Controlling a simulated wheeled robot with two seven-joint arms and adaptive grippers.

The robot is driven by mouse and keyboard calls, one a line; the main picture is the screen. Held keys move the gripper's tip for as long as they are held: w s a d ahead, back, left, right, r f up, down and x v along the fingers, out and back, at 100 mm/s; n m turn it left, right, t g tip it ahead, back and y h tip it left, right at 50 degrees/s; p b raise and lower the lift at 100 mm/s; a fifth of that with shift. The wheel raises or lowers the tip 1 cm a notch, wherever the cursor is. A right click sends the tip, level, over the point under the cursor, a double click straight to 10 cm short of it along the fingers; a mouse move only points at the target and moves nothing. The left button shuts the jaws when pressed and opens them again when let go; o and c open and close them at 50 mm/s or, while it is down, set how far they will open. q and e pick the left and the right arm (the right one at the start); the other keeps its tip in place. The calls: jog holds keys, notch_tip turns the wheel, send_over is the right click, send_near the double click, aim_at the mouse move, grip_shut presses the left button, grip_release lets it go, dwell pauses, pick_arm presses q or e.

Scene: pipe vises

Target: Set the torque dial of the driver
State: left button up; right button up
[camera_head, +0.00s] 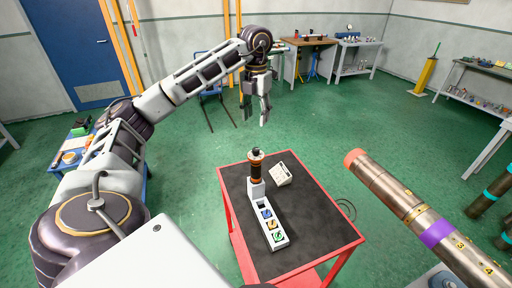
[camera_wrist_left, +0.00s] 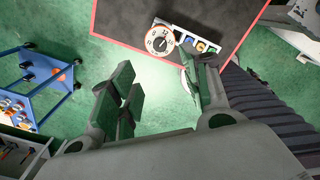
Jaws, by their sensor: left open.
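The driver (camera_head: 256,172) stands upright in a white holder (camera_head: 278,241) on the red table's black top. It has a copper-brown band and a dark top. In the left wrist view its round white torque dial (camera_wrist_left: 159,40) faces the camera, with black numbers and an orange rim; the exact setting is too small to read. My left gripper (camera_head: 257,110) points down, open and empty, above and beyond the table's far edge, apart from the driver. In the wrist view its fingers (camera_wrist_left: 162,92) are spread, with green floor between them. My right gripper is not in view.
The red table (camera_head: 333,252) has free black surface around the holder. A small white block (camera_head: 280,174) stands right of the driver. A thick pipe (camera_head: 400,200) with a purple band reaches in from the right. A blue cart (camera_head: 72,158) stands at left, partly behind my arm.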

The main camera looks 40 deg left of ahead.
aim_at(256, 149)
pick_arm(q)
jog(key=shift+n, duration=0.3)
notch_tip(256, 149, down, 12)
jog(key=shift+r+p, duration=0.1)
jog(key=shift+p, duration=0.8)
jog(key=shift+f, duration=1)
grip_shut()
